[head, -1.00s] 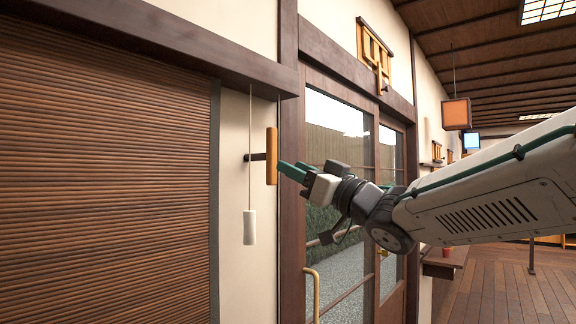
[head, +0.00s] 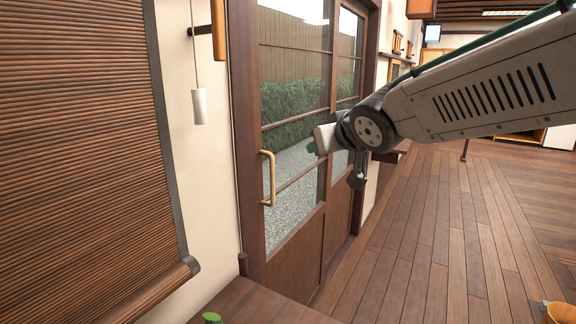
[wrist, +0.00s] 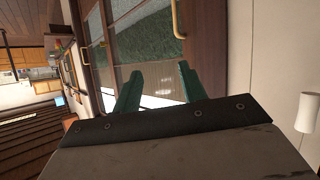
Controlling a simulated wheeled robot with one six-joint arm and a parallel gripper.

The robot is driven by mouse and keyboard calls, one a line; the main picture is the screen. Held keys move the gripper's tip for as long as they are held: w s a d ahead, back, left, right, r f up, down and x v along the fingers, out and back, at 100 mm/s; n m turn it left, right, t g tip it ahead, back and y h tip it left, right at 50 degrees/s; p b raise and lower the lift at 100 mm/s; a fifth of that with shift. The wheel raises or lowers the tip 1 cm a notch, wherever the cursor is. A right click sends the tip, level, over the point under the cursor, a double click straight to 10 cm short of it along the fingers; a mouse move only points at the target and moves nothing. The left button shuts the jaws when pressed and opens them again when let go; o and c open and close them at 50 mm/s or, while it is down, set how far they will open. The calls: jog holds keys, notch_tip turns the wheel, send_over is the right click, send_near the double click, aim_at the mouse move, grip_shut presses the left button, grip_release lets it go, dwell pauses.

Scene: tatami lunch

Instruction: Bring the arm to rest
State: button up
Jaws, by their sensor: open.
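My gripper (head: 314,143) is in front of the glazed sliding doors in the head view, at the end of my raised arm, its fingers mostly hidden behind its own wrist. In the wrist view my gripper (wrist: 158,88) shows two green fingers spread apart with nothing between them. The doors (wrist: 140,45) fill the space beyond the fingers. I cannot tell the exact gap between the fingers and the glass.
A wooden door handle (head: 267,178) stands out from the near door. A white cord pull (head: 198,106) hangs by the slatted blind (head: 80,150). The plank floor (head: 440,220) is largely clear.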

jog(key=s+d+f+m+g+h, duration=0.2)
jog(key=s+d+f+g+h, duration=0.15)
jog(key=s+d+f, duration=0.45)
jog(key=s+d+f+m+g, duration=0.1)
jog(key=s+d+f+g, duration=0.1)
jog(key=s, duration=0.6)
jog(key=s+d+f+m+g, duration=0.1)
jog(key=s+d+f+g, duration=0.1)
jog(key=s+d, duration=0.3)
jog(key=s+d+f+m+g, duration=0.1)
jog(key=s+d+f+g, duration=0.1)
jog(key=s, duration=1.1)
jog(key=shift+d+f+g, duration=0.15)
jog(key=shift+d+g, duration=0.6)
jog(key=shift+d, duration=0.1)
jog(key=shift+h, duration=0.25)
jog(key=shift+c, duration=0.3)
jog(key=shift+a, duration=0.1)
jog(key=shift+c, duration=0.3)
